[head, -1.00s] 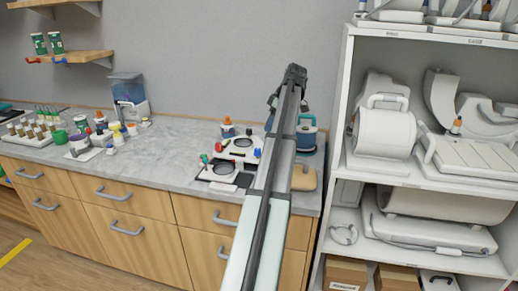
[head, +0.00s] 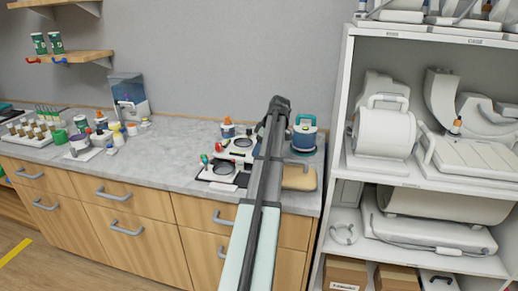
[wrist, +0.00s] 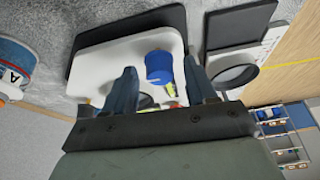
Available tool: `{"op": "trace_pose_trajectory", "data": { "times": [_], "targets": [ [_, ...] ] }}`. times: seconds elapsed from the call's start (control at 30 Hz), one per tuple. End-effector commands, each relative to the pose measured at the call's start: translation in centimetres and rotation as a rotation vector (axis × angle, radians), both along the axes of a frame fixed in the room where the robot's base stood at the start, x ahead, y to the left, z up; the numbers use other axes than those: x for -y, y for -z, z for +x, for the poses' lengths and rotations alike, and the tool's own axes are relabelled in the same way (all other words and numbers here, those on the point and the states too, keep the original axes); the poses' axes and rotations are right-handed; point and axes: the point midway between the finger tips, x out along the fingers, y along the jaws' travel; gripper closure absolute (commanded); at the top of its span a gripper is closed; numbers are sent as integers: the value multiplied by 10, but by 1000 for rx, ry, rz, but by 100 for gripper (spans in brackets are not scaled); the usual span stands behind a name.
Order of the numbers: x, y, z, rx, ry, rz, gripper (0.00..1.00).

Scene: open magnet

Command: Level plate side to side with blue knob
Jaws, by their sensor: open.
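In the wrist view, the blue knob (wrist: 158,67) stands on a white plate (wrist: 100,62) with a dark edge. My gripper (wrist: 160,68) is open, with one dark finger on each side of the knob. The knob appears between the fingertips, with gaps visible; I cannot tell whether its height matches theirs. Part of a round opening and small coloured parts show behind the fingers. In the head view, white plates with dark round openings (head: 222,168) sit on the counter beside my arm. My arm hides their right part, and I cannot make out the gripper or blue knob there.
The counter's middle (head: 175,150) is clear. A white shelf unit (head: 338,120) borders the right.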

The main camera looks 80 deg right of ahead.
Motion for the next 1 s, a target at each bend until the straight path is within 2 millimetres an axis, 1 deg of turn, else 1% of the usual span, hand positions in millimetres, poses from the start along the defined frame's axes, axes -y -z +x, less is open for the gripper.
{"op": "trace_pose_trajectory", "data": {
  "times": [0.27,0.83,0.87,1.0],
  "targets": [
    [0,1,1,0,0,0,44],
    [0,1,0,0,0,0,98],
    [0,1,0,0,0,0,100],
    [0,1,0,0,6,0,100]
  ]
}}
